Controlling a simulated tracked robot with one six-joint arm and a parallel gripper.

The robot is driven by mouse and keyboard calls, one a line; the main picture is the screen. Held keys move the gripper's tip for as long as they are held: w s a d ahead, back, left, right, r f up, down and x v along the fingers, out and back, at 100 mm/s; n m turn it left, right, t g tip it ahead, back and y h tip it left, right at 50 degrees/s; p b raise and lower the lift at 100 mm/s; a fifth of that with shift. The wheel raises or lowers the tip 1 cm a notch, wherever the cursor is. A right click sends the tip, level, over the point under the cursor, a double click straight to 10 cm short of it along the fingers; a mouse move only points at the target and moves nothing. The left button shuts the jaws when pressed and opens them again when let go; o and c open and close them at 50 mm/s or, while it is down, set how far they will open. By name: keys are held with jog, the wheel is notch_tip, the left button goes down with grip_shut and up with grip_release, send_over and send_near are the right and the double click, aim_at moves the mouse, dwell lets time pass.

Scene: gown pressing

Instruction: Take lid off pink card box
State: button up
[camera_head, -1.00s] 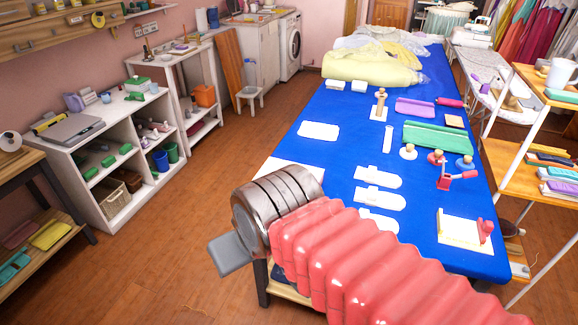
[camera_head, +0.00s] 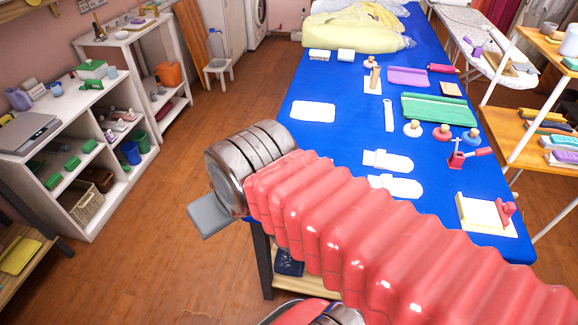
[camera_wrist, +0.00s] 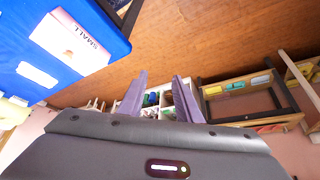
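A flat, pale pink-and-white box marked "SMALL" (camera_wrist: 70,42) lies on the blue table in the wrist view, near the table's edge. It looks closest to the pink card box, but I cannot tell its lid from its base. In the head view my arm covers that corner of the table, so I do not see the box there. My gripper (camera_wrist: 158,76) shows two purple-grey fingers standing apart with nothing between them. The box is to their upper left, clear of the fingers.
The blue table (camera_head: 340,80) carries white cards (camera_head: 313,111), a green tray-like piece (camera_head: 437,109) and several small stands. White shelves (camera_head: 100,150) stand on the left, a shelving rack (camera_head: 535,130) on the right. Wooden floor (camera_head: 160,255) between shelves and table is clear.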

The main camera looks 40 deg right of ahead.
jog(key=shift+o, duration=0.4)
jog(key=shift+w, duration=0.1)
jog(key=shift+o, duration=1.4)
jog(key=shift+w+d+r, duration=0.15)
jog(key=shift+w, duration=0.1)
jog(key=w+d+m+g, duration=0.1)
jog(key=w+d+g, duration=0.1)
jog(key=w+d, duration=0.7)
jog(key=w+d+g, duration=0.1)
jog(key=w+d, duration=0.3)
jog(key=d, duration=0.8)
jog(key=w+d+f+g, duration=0.1)
jog(key=d+f, duration=0.4)
jog(key=d, duration=0.6)
jog(key=shift+w, duration=0.25)
jog(key=shift+a, duration=0.1)
jog(key=shift+w+f, duration=0.15)
jog(key=shift+f, duration=1.25)
jog(key=shift+w+f, duration=0.2)
jog(key=shift+f, duration=1.25)
jog(key=shift+w+f, duration=0.15)
jog(key=shift+f, duration=1.25)
